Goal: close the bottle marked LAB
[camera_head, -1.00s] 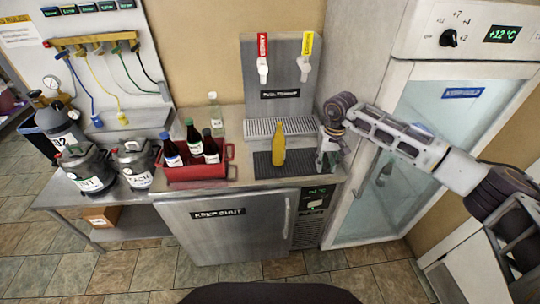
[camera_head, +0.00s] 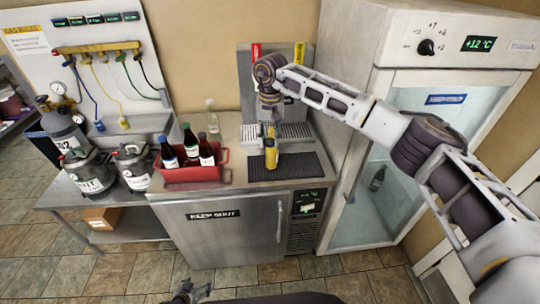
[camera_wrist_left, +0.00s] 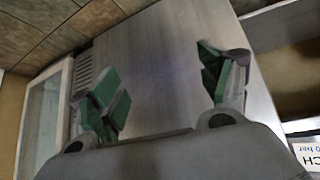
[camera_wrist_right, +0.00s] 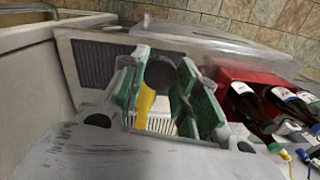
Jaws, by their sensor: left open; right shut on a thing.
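No LAB mark is readable.
A red crate (camera_head: 180,177) with several dark bottles stands left of the mat, and a clear bottle (camera_head: 212,122) behind it. A tap tower (camera_head: 297,112) with a drip grate is behind the yellow bottle. A glass-door cooler (camera_head: 385,180) stands at right.

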